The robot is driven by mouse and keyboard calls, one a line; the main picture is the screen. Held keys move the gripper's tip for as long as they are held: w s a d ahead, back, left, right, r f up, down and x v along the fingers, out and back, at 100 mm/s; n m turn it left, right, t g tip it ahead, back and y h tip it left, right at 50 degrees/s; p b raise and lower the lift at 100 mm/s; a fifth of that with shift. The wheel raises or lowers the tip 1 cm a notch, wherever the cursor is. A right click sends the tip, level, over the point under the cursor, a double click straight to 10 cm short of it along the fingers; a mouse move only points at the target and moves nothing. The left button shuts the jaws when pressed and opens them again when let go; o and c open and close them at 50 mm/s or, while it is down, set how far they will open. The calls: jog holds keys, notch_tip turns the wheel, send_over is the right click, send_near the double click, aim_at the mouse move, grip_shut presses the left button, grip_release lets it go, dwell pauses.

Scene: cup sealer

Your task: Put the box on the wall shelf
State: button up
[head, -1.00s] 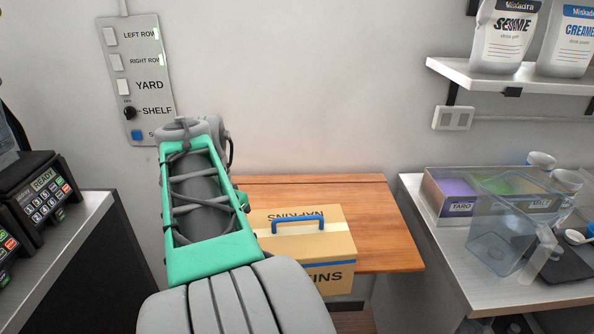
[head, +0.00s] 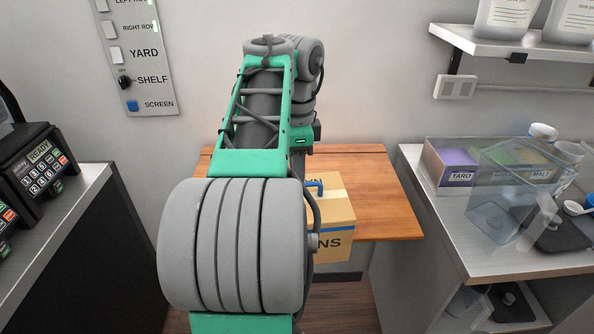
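The napkins box (head: 338,217), a tan carton with a blue handle (head: 317,187) on its lid, sits at the front of a wooden wall-mounted surface (head: 372,190). My arm covers its left part. A white wall shelf (head: 510,47) is at the upper right and holds bags. My gripper is hidden behind my green and grey arm, so its fingers and whether it touches the box cannot be seen.
A grey switch panel (head: 140,60) hangs on the wall at left. A counter with a keypad machine (head: 42,165) is at far left. At right, a counter (head: 480,255) holds a clear pitcher (head: 510,195) and powder bins (head: 455,178). Bare wall lies between.

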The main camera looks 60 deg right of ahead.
notch_tip(320, 180, down, 4)
jog(key=shift+f+b, duration=0.1)
jog(key=shift+b, duration=1.15)
grip_shut()
dwell(0.4)
